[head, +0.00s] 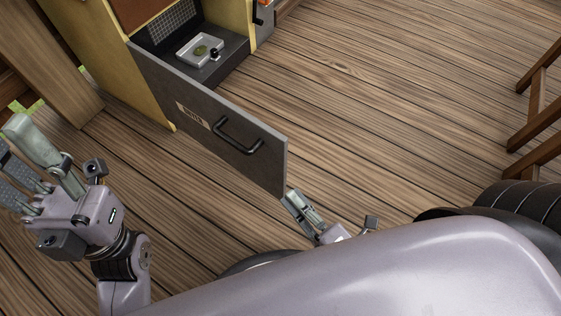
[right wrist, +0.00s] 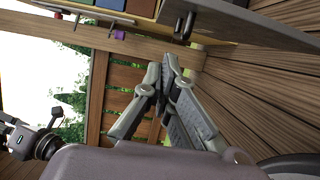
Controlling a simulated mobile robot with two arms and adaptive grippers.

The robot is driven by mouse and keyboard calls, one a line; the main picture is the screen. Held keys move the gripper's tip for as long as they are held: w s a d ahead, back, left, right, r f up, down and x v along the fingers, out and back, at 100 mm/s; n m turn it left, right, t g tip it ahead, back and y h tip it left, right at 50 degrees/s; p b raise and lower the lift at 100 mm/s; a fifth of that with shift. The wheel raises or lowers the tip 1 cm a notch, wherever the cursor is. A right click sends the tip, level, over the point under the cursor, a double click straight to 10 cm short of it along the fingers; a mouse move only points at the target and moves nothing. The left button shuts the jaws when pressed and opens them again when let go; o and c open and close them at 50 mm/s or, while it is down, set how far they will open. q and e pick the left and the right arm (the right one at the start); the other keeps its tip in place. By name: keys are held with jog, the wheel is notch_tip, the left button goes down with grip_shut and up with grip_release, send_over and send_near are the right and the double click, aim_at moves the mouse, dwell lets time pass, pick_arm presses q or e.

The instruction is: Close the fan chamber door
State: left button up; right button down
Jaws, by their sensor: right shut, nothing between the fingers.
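The fan chamber door (head: 175,93) is a dark grey panel with a label and a black bar handle (head: 238,135). It stands open in the head view, swung out from the yellow cabinet. My right gripper (head: 292,197) is shut and empty beside the door's lower free corner; I cannot tell whether it touches. In the right wrist view its fingertips (right wrist: 169,65) meet below the door (right wrist: 255,22). My left gripper (head: 12,140) is at the left edge of the head view, its fingers apart, away from the door.
A wooden post (head: 45,60) stands at the left. Wooden rails (head: 538,95) are at the right. The plank floor right of the door is clear.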

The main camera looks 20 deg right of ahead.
aim_at(280, 156)
jog(key=w+b, duration=0.2)
jog(key=w, duration=0.9)
jog(key=shift+d, duration=0.2)
jog(key=shift+d, duration=0.1)
